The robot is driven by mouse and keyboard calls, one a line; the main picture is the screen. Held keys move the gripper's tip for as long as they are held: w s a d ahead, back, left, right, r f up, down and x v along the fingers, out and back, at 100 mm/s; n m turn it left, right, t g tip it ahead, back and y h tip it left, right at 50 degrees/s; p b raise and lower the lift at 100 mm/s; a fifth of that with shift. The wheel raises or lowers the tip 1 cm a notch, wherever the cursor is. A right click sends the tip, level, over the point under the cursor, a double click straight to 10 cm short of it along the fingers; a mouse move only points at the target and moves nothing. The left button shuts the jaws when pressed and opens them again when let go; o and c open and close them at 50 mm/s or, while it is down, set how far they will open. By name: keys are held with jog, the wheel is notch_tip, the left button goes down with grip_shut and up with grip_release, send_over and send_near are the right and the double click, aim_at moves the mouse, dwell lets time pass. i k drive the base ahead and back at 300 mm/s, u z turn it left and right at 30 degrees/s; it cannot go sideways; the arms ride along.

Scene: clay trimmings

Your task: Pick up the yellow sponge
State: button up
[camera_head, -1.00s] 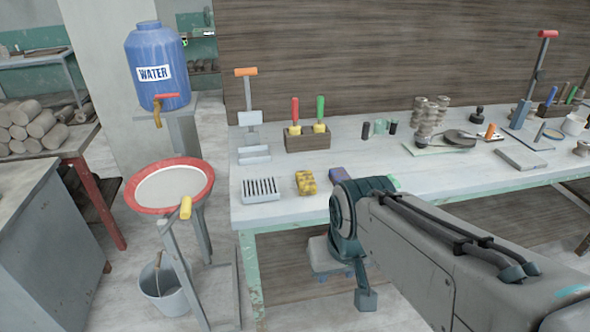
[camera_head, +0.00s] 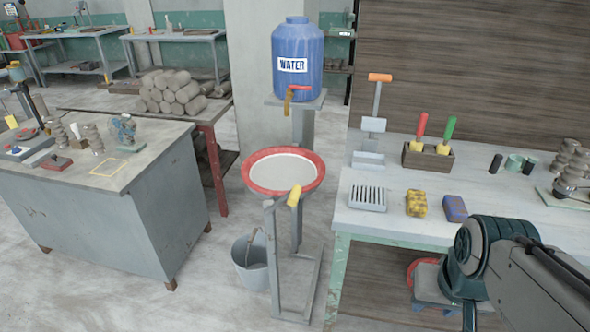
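The yellow sponge (camera_head: 416,203) lies on the white worktop near its front edge, with dark patches on it. It sits between a grey slotted rack (camera_head: 367,198) on its left and a blue-purple sponge (camera_head: 454,208) with brownish patches on its right. My arm reaches in from the lower right, and its bent joint is in front of the bench, to the right of and below the sponges. My gripper's fingers do not show clearly, so I cannot see whether they are open or shut.
A wooden box (camera_head: 428,157) with red and green handled tools stands behind the sponges. A red-rimmed basin (camera_head: 284,171) on a stand is left of the bench, with a blue water barrel (camera_head: 297,60) behind. A bucket (camera_head: 250,262) stands on the floor. A grey cabinet (camera_head: 120,205) is further left.

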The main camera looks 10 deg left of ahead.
aim_at(415, 200)
jog(key=k, duration=0.35)
jog(key=u, duration=0.5)
jog(key=i, duration=1.3)
jog(key=z, duration=0.55)
